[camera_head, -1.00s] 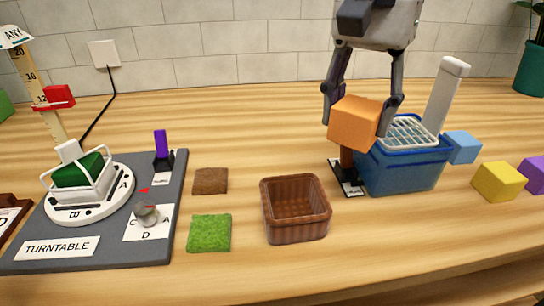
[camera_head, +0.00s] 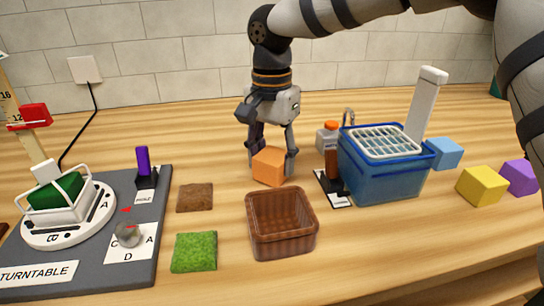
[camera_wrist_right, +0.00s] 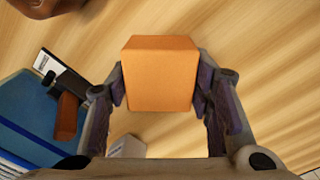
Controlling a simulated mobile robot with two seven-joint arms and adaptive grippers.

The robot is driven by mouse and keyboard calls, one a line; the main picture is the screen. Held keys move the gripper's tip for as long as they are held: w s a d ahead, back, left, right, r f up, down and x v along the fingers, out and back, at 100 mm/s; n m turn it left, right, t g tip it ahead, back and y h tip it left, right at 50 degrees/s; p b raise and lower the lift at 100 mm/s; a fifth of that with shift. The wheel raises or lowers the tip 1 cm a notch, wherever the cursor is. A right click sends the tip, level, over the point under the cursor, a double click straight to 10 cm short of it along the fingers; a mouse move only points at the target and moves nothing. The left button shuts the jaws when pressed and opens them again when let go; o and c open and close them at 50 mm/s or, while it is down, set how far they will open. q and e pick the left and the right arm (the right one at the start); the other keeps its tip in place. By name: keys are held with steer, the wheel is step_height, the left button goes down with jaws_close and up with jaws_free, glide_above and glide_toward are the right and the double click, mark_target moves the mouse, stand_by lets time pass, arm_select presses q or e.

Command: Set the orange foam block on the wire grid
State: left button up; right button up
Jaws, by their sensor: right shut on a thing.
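The orange foam block (camera_head: 269,169) is a plain cube held between the two fingers of my right gripper (camera_head: 272,160). In the right wrist view the block (camera_wrist_right: 159,78) sits squarely between the pads, with a finger pressed on each side. It is low over the table behind the brown basket; I cannot tell whether it touches the wood. The white wire grid (camera_head: 386,142) lies across the top of the blue tub (camera_head: 385,180), to the right of the block and apart from it. My left gripper is out of view.
The brown basket (camera_head: 282,245) stands in front of the block. Blue (camera_head: 445,153), yellow (camera_head: 482,186) and purple (camera_head: 520,177) cubes lie right.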

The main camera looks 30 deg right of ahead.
mark_target(273, 154)
steer(key=shift+f, duration=0.15)
steer(key=o, duration=1.1)
step_height(273, 154, up, 12)
steer(key=shift+w+r, duration=0.1)
